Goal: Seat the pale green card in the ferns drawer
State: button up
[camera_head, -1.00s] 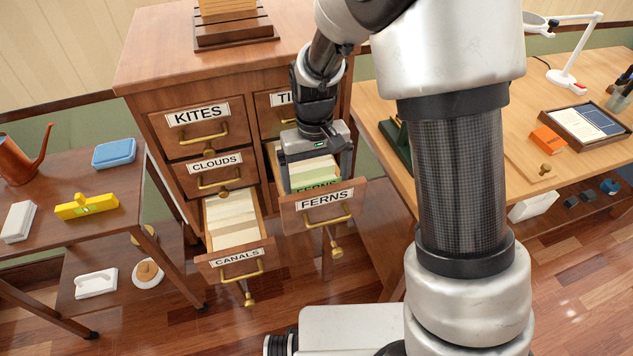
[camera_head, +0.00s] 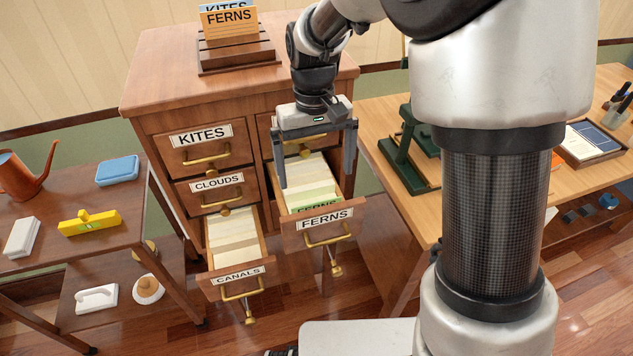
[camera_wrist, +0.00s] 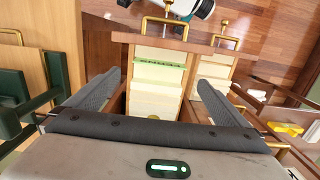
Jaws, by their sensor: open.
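The pale green card (camera_head: 316,204) stands in the ferns drawer (camera_head: 291,238), near the front behind the FERNS front panel. Only its top part shows, with green lettering partly cut off by the panel. In the wrist view its edge is a thin green line (camera_wrist: 160,63) across the row of cream cards. The pulled-out ferns drawer also shows there (camera_wrist: 122,38). My gripper (camera_head: 315,178) is open, with nothing between its fingers. It hangs above the drawer, fingers pointing down and spread wide, apart from the card. Its fingers (camera_wrist: 160,82) frame the drawer in the wrist view.
The canals drawer (camera_head: 207,290) stands open at left, below the shut clouds and kites drawers. A wooden rack (camera_head: 236,58) with an orange FERNS card sits on the cabinet. Side tables flank the cabinet; a dark green stand (camera_head: 397,165) is close on the right.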

jog(key=s+d+r+m+t, duration=0.1)
jog(key=s+d+r+t, duration=0.1)
jog(key=s+d+r, duration=0.3)
jog(key=s+d+r+t, duration=0.1)
jog(key=s+d+r, duration=0.1)
jog(key=r, duration=0.5)
jog(key=s+d+r+m+t, duration=0.2)
jog(key=s+d, duration=0.3)
jog(key=s, duration=0.5)
jog(key=shift+s+d+r+t, duration=0.2)
jog(key=shift+d+t, duration=0.2)
jog(key=shift+t, duration=0.3)
notch_tip(320, 180, up, 12)
jog(key=p, duration=1.2)
